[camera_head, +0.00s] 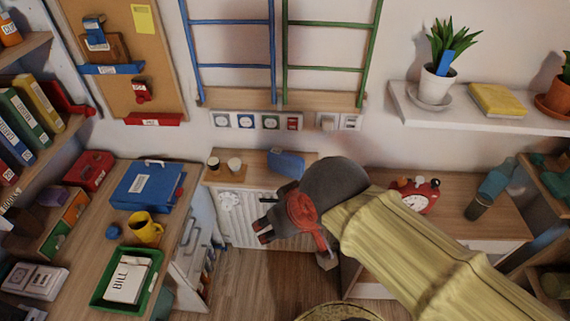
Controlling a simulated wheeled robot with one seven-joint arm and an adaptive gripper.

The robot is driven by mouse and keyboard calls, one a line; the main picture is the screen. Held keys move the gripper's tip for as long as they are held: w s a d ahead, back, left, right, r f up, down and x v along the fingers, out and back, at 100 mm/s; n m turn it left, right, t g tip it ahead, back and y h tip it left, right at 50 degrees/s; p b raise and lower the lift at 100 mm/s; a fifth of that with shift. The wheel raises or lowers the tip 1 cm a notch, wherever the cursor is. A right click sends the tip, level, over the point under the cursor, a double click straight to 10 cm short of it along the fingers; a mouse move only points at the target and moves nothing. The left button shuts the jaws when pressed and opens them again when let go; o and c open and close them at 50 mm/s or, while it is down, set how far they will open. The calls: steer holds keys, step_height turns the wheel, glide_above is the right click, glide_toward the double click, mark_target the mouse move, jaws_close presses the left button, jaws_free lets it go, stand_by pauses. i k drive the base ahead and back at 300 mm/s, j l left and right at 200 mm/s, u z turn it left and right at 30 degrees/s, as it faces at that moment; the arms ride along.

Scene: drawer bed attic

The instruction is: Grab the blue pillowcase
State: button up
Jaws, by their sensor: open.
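A small blue, soft-looking case (286,163) lies on the low wooden-topped cabinet at the back wall, in the middle of the view. It is the nearest match to the blue pillowcase, but I cannot tell for sure that it is one. My gripper (294,249) is dark grey with red parts and hangs in front of the cabinet, pointing downward. It is open, apart from the blue case, and appears lower and nearer to me. My arm, in a yellow sleeve, comes in from the lower right. No held object shows between the fingers.
A desk at left holds a blue binder (147,187), yellow mug (146,229) and green tray (125,278). A red alarm clock (416,195) stands on the right cabinet. Blue and green rails (283,68) are above.

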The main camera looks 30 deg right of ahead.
mark_target(287, 164)
steer(key=k+l, duration=0.1)
steer(key=l, duration=0.4)
steer(key=k+l, duration=0.1)
steer(key=l, duration=0.4)
steer(key=k+l, duration=0.1)
steer(key=l, duration=0.35)
